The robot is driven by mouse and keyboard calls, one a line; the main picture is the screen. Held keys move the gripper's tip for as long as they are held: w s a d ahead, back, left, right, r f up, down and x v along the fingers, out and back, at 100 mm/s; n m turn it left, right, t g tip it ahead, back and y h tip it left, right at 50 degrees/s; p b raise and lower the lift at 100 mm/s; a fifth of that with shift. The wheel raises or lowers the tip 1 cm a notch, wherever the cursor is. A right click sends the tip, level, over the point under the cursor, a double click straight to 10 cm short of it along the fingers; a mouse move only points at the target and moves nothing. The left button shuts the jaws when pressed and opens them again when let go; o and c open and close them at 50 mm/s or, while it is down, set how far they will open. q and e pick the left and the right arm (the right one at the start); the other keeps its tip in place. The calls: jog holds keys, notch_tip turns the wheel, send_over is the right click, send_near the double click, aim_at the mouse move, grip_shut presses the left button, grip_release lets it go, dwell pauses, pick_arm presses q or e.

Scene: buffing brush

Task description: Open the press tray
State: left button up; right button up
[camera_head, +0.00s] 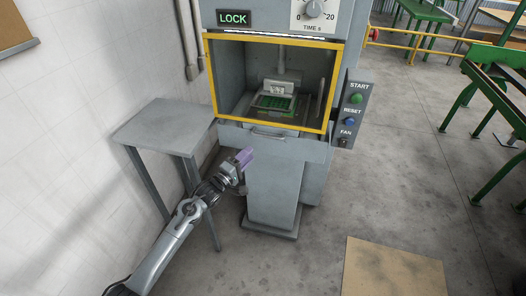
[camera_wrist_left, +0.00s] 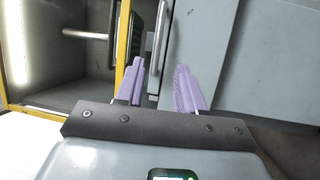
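The press tray (camera_head: 300,146) is a grey drawer front below the yellow-framed window of the press, and it looks closed. Its handle (camera_head: 268,136) is a thin horizontal bar. In the left wrist view the handle (camera_wrist_left: 158,45) runs up the picture between the two purple fingers, nearer the left one. My left gripper (camera_head: 246,157) is just in front of and below the handle. The fingers (camera_wrist_left: 157,85) are open and apart, with nothing gripped. I cannot tell whether a finger touches the handle. My right gripper is not in view.
The press has a yellow frame (camera_head: 207,85) around its chamber, a lit LOCK sign (camera_head: 234,19) and a button panel (camera_head: 354,110). A grey side table (camera_head: 160,125) stands left. A tan board (camera_head: 393,270) lies on the floor.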

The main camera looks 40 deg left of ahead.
aim_at(267, 136)
pick_arm(q)
jog(key=w+b, duration=0.1)
jog(key=w, duration=0.3)
jog(key=w+r+b, duration=0.1)
jog(key=w+b, duration=0.1)
jog(key=w, duration=0.1)
jog(key=w+r+b, duration=0.1)
jog(key=w, duration=0.3)
jog(key=shift+w+a, duration=0.15)
jog(key=shift+w, duration=0.2)
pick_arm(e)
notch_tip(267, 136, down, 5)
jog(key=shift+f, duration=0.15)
pick_arm(q)
jog(key=shift+c, duration=0.3)
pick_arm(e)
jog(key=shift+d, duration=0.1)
pick_arm(q)
grip_shut()
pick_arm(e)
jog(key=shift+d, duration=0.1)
